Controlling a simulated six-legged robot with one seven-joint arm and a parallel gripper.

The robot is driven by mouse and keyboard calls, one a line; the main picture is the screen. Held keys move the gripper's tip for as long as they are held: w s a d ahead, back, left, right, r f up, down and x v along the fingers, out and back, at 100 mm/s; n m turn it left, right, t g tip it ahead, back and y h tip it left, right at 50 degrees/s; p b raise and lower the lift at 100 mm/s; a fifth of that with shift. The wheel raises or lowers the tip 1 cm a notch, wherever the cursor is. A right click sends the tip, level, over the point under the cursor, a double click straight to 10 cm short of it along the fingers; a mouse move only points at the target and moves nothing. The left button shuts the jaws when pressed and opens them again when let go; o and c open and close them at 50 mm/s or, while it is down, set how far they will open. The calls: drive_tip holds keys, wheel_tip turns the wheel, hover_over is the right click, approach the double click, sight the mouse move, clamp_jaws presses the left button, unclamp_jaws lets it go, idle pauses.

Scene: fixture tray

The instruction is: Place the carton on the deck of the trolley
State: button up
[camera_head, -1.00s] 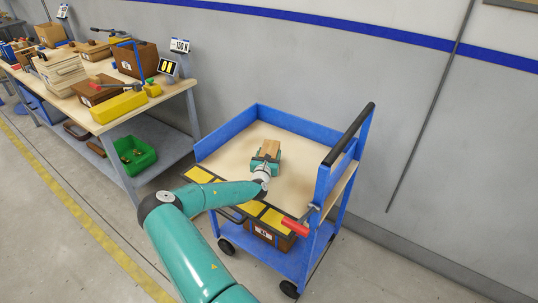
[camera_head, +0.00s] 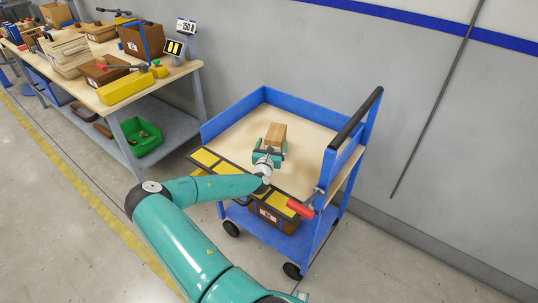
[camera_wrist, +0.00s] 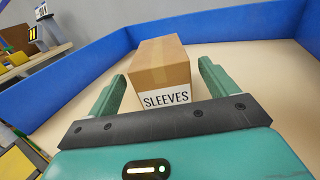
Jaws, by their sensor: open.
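The carton (camera_wrist: 160,68) is a brown taped box with a white label reading SLEEVES. It rests upright on the bare wooden deck (camera_wrist: 240,62) of the blue trolley, near the middle. In the head view the carton (camera_head: 276,134) stands just beyond my gripper (camera_head: 270,150), on the deck (camera_head: 240,132). My gripper is open in the wrist view (camera_wrist: 163,88), one finger at each side of the carton's near end. A gap shows between the fingers and the carton's sides.
Blue rims (camera_head: 295,106) edge the deck at the back and left, and a black push handle (camera_head: 355,118) rises at right. A red lever (camera_head: 300,209) and yellow-black front edge (camera_head: 228,171) lie near my arm. A cluttered workbench (camera_head: 150,92) stands at left.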

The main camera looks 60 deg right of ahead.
drive_tip(key=v, duration=0.6)
drive_tip(key=shift+a, duration=0.25)
